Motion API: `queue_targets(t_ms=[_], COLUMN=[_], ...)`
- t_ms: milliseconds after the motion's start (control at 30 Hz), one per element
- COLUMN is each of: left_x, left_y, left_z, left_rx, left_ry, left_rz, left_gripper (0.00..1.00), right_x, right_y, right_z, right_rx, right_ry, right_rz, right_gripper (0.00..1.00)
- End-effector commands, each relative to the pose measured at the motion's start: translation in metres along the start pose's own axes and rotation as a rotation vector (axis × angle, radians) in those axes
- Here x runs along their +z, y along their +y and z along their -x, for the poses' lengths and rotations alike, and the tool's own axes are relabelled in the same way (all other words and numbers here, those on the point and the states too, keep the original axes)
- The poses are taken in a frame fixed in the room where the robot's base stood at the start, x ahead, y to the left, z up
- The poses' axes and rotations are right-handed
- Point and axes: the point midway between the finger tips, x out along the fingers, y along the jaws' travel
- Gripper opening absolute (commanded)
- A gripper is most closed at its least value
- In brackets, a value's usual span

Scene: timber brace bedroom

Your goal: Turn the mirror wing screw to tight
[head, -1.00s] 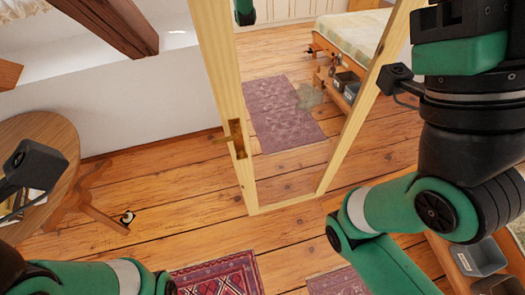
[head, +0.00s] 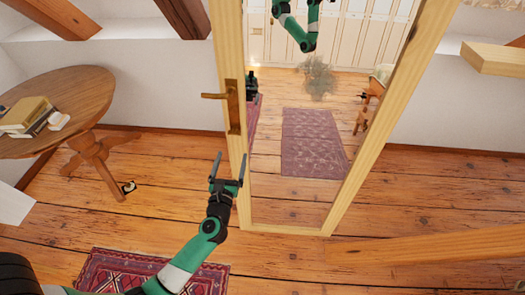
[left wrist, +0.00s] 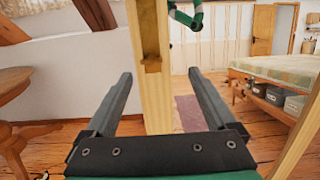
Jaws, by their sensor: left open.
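The tall mirror (head: 300,205) has a pale wooden frame. The mirror wing screw (head: 215,96) is a small brass-coloured lever on an upright brass plate (head: 233,110) on the frame's left post. The lever points left, about level. My left gripper (head: 230,158) is open and empty, below the plate and in front of the left post. In the left wrist view, the post (left wrist: 153,100) stands between the two spread fingers, with a brownish fitting (left wrist: 152,62) near fingertip height; its lever is not clear there. My right gripper is out of view.
A round wooden table (head: 75,105) with books (head: 25,115) stands at the left. A red patterned rug (head: 110,265) lies at the lower left. A pale wooden bar (head: 430,245) crosses the lower right. Green arm parts at the top are my reflection.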

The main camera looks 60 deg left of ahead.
Motion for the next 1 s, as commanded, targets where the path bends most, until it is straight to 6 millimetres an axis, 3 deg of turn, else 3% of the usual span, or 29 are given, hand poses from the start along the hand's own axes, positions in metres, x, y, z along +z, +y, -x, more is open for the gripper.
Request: queue_targets(t_ms=[33,67,367,800,1000], left_x=[-0.019,-0.022,-0.018,-0.020,-0.019], left_y=[0.008,0.010,0.012,0.013,0.014], left_z=[0.003,0.003,-0.008,-0.097,-0.114], left_rx=[0.012,0.016,0.023,0.020,0.020], left_ry=[0.011,0.014,0.009,0.007,0.008], left_rz=[-0.008,-0.011,-0.010,-0.011,-0.011], left_gripper=[0.90,0.90,0.90,0.90,0.90], right_x=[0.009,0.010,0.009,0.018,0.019], right_y=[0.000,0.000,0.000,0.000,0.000], right_z=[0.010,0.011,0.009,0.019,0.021], right_rx=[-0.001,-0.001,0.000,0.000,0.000], right_ry=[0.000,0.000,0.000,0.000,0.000], right_rz=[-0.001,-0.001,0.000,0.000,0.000], right_gripper=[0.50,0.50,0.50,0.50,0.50])
